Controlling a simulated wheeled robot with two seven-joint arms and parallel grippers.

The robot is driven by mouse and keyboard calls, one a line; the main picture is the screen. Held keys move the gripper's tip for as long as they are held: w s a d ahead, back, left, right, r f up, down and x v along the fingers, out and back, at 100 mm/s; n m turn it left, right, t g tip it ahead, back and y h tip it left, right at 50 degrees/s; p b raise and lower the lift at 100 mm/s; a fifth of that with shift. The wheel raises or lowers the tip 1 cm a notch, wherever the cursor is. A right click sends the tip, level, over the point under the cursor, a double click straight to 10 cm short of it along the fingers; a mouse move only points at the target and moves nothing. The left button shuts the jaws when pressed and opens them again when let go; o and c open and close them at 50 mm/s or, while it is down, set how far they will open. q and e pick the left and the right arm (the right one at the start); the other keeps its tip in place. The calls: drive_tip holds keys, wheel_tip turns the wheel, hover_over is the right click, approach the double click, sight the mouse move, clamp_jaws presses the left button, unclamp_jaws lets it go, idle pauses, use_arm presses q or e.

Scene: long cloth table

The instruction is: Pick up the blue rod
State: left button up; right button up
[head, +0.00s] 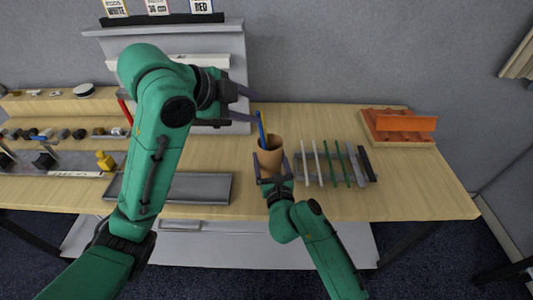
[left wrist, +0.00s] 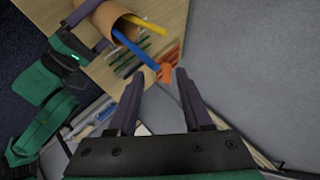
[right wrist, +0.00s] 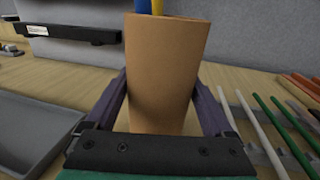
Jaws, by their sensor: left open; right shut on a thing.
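The blue rod (head: 261,128) stands slanted in a brown cup (head: 270,160), its upper part sticking out above the rim. In the left wrist view the blue rod (left wrist: 135,50) sticks out of the cup (left wrist: 110,18) beside a yellow rod (left wrist: 146,24), its free end pointing toward the jaws. My left gripper (head: 252,106) is open and empty, close to the rod's upper end; its jaws (left wrist: 158,77) are not around the rod. My right gripper (right wrist: 163,95) is shut on the cup (right wrist: 165,75) and holds it upright. The rods' lower ends are hidden in the cup.
Right of the cup, several white and green sticks lie on a grey rack (head: 335,168). An orange tray (head: 400,125) is at the far right. A grey tray (head: 205,187) lies left of the cup. A grey shelf unit (head: 230,55) stands behind my left arm.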

sight(261, 131)
use_arm(q)
drive_tip(key=w+d+f+m+g+y, duration=0.1)
drive_tip(key=f+m, duration=0.2)
drive_tip(key=m, duration=0.3)
drive_tip(key=f+m+g+y, duration=0.1)
drive_tip(key=f+m+y, duration=0.1)
drive_tip(key=f+m, duration=0.2)
drive_tip(key=w+d+f+m+g+y, duration=0.1)
drive_tip(key=f+m+y, duration=0.1)
drive_tip(key=m, duration=0.6)
drive_tip(key=shift+w+d+f+m, duration=0.15)
drive_tip(key=shift+f+m, duration=0.05)
drive_tip(key=shift+f, duration=0.2)
drive_tip(key=shift+w+d+f+m, duration=0.15)
drive_tip(key=shift+f+m, duration=0.05)
drive_tip(key=shift+f, duration=0.2)
clamp_jaws()
